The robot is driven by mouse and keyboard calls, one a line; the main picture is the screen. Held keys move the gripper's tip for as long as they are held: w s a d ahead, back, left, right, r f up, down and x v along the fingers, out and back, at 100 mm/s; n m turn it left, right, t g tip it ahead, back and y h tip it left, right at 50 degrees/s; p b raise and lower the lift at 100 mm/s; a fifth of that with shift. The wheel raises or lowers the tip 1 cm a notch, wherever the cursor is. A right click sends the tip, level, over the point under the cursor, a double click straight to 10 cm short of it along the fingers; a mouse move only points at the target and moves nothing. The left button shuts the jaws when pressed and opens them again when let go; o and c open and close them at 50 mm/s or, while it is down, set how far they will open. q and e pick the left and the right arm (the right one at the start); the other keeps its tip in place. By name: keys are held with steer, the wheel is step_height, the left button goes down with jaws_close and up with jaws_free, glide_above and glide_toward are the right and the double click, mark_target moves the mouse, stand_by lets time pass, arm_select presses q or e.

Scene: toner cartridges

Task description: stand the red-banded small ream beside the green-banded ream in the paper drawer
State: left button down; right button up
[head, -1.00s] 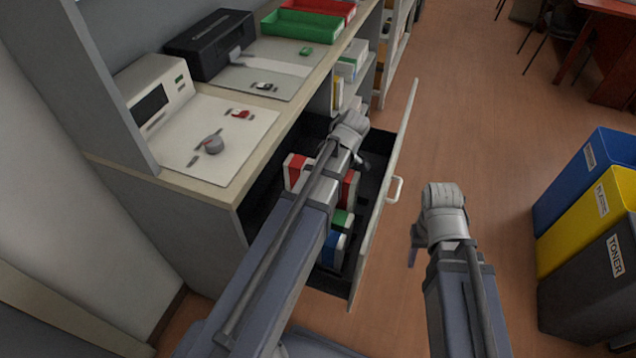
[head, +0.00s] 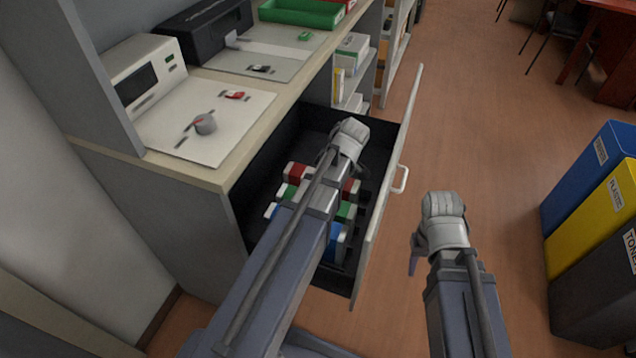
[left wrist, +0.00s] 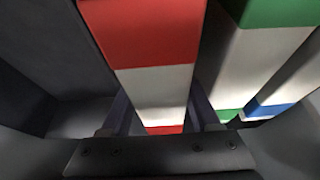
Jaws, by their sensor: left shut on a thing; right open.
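The red-banded ream (left wrist: 152,82) stands between the two fingers of my left gripper (left wrist: 160,115) in the left wrist view, which is shut on it. In the head view a red band (head: 298,173) shows left of my forearm, low in the open paper drawer (head: 384,200). My forearm hides the left fingers there. The green-banded ream (left wrist: 262,60) stands just right of the red one in the left wrist view, with a narrow dark gap. Its green also shows in the head view (head: 346,210). My right gripper (head: 416,255) is open and empty over the floor.
A blue-banded ream (head: 336,240) stands in the drawer's near part. The drawer's far end (head: 318,125) looks bare. The drawer front and handle (head: 400,180) lie between my arms. The counter (head: 215,185) overhangs at left. Bins (head: 590,190) stand at right.

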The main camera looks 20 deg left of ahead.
arm_select(q)
steer(key=shift+f, duration=0.35)
arm_select(e)
steer(key=shift+f, duration=0.4)
arm_select(q)
steer(key=shift+f, duration=0.1)
steer(key=shift+f, duration=0.1)
steer(key=shift+c, duration=2)
jaws_free()
arm_select(e)
steer(key=shift+f, duration=0.1)
arm_select(q)
steer(key=p+v, duration=0.7)
steer(key=v, duration=0.1)
arm_select(e)
step_height(320, 180, up, 7)
